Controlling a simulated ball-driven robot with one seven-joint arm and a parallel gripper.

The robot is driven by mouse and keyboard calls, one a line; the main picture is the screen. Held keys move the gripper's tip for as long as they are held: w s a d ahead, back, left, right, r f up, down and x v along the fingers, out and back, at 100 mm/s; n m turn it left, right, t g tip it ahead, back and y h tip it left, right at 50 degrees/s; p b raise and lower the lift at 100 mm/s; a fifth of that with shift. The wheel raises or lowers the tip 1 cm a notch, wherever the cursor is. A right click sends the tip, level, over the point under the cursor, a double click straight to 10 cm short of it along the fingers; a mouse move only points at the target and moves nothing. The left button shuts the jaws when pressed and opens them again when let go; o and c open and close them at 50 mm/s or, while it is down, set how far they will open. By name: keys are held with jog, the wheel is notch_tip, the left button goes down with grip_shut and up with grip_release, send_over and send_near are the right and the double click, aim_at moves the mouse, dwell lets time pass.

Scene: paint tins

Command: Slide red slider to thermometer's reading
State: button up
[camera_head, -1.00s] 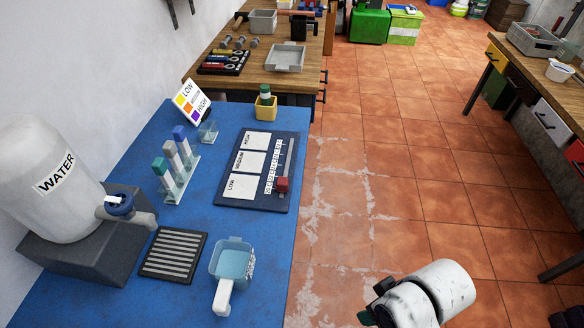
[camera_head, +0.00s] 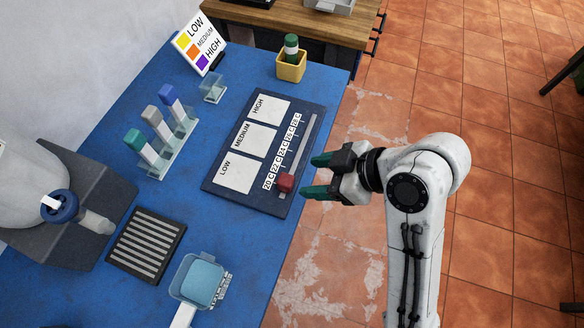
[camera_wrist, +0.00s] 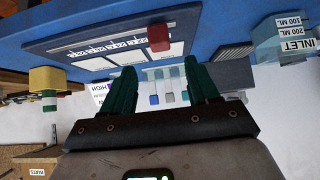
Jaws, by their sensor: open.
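The red slider (camera_head: 286,182) sits at the near end of a straight slot on the dark board (camera_head: 212,186), beside the 20 C label of a temperature scale (camera_head: 282,150). It also shows in the wrist view (camera_wrist: 158,38). My gripper (camera_head: 316,176) is open and empty, just right of the slider, with its green fingers pointing at it. A gap shows between fingers and slider. In the wrist view my gripper (camera_wrist: 160,72) has its fingers spread below the slider. I cannot pick out a thermometer or its reading for certain.
A yellow pot (camera_head: 291,68) holding a green-capped item stands behind the board. Capped vials (camera_head: 156,124) in a rack, a LOW/MEDIUM/HIGH sign (camera_head: 198,44), a blue-filled cup (camera_head: 203,280) and a slatted mat (camera_head: 146,244) stand left. Open floor lies right of the table edge.

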aim_at(288, 180)
jog(key=x, duration=0.9)
jog(key=shift+w+a+f, duration=0.1)
jog(key=shift+a+f, duration=0.05)
jog(key=shift+f, duration=0.05)
jog(key=shift+c, duration=0.3)
grip_shut()
